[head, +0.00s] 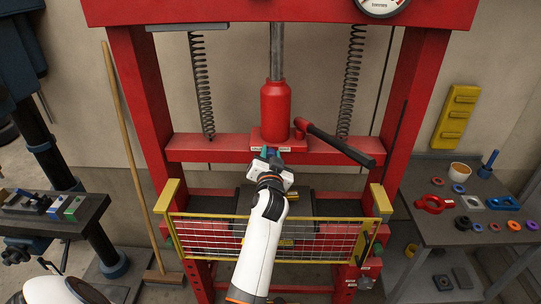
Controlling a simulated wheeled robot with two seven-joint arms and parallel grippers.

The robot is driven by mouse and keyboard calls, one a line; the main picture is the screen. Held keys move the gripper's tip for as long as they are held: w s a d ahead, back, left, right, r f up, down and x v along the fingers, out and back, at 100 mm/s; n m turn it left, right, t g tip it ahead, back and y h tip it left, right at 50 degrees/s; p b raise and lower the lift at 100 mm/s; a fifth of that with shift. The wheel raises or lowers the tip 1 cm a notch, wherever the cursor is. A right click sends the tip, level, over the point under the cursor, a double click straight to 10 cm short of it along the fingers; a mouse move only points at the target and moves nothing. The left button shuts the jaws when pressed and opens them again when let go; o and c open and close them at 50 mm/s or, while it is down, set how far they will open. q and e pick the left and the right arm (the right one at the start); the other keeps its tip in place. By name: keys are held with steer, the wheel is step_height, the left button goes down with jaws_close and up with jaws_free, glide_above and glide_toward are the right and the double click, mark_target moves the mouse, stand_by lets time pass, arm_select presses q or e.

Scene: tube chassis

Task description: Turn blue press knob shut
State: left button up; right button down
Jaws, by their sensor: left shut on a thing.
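The red press has a red bottle jack (276,112) on its crossbeam. The blue press knob (272,151) is at the jack's foot, and only a small bluish part shows past my gripper. My left gripper (270,158) is at the front of the crossbeam, shut on the knob; its fingers hide most of it, so how far it is turned cannot be told. My white left arm reaches up to it from the bottom of the picture, over the guard. My right gripper is not in view.
A black pump handle (340,145) slants right from the jack. A yellow-framed mesh guard (330,240) spans the press front below the crossbeam. Springs (203,85) hang on both sides. A grey bench (450,228) with rings stands right; a dark workbench (60,225) stands left.

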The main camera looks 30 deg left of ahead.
arm_select(q)
steer(key=shift+c, duration=1.2)
steer(key=shift+m, duration=0.8)
steer(key=m+p, duration=0.1)
steer(key=m, duration=0.4)
steer(key=m+p, duration=0.1)
steer(key=m, duration=0.2)
steer(key=shift+a, duration=0.1)
steer(key=m+p, duration=0.1)
steer(key=m, duration=0.3)
steer(key=shift+m+t+p, duration=0.3)
steer(key=shift+p, duration=0.1)
steer(key=m+p, duration=0.1)
steer(key=m, duration=0.2)
steer(key=shift+m+p, duration=0.3)
steer(key=shift+m, duration=0.2)
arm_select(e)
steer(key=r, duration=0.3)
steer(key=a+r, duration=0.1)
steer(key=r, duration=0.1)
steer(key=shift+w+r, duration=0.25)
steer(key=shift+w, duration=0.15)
arm_select(q)
steer(key=shift+r, duration=0.1)
